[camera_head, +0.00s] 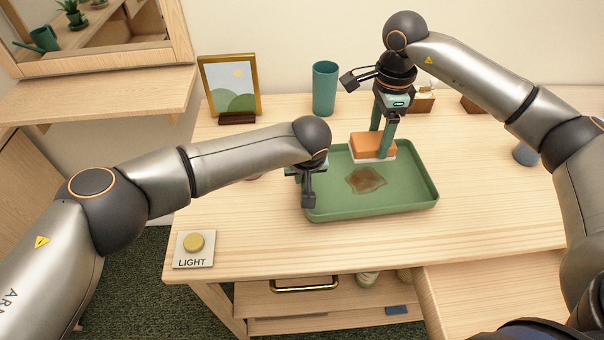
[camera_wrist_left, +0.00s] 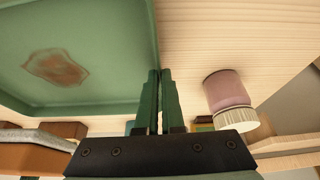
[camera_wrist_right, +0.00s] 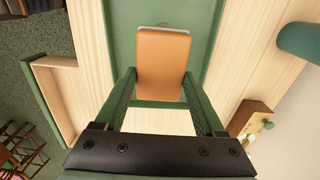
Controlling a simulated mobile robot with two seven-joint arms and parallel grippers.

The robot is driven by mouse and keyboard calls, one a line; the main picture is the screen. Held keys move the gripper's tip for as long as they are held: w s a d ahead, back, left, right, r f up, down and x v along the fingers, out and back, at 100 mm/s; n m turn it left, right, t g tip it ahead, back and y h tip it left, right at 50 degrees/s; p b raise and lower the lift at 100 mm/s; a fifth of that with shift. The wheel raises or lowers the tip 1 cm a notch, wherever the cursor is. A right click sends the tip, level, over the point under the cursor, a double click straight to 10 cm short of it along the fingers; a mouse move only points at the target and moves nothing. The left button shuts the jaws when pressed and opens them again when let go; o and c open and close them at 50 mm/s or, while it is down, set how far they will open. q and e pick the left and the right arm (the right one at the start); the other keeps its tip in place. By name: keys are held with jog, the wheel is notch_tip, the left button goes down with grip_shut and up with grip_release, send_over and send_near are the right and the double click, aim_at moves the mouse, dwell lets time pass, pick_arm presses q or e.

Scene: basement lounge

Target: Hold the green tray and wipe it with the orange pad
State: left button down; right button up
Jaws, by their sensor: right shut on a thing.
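The green tray (camera_head: 415,194) lies on the wooden table with a brown stain (camera_head: 366,180) on its floor. My left gripper (camera_head: 302,180) is at the tray's left rim; in the left wrist view its fingers (camera_wrist_left: 158,75) are close together with the rim (camera_wrist_left: 152,40) running between them. My right gripper (camera_head: 378,135) points down and is shut on the orange pad (camera_head: 371,144), which has a pale underside. The pad is at the back part of the tray, behind the stain; I cannot tell whether it touches the tray floor.
A teal cup (camera_head: 324,88) and a framed picture (camera_head: 229,88) stand at the back left. A light switch plate (camera_head: 194,249) is at the front left. A pink jar with a white lid (camera_wrist_left: 228,95) stands near my left gripper. The table right of the tray is mostly clear.

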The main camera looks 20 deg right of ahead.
pick_arm(q)
jog(key=shift+f, duration=0.1)
dwell(0.6)
jog(key=shift+f, duration=1.05)
jog(key=c, duration=0.8)
grip_release()
grip_shut()
dwell(1.7)
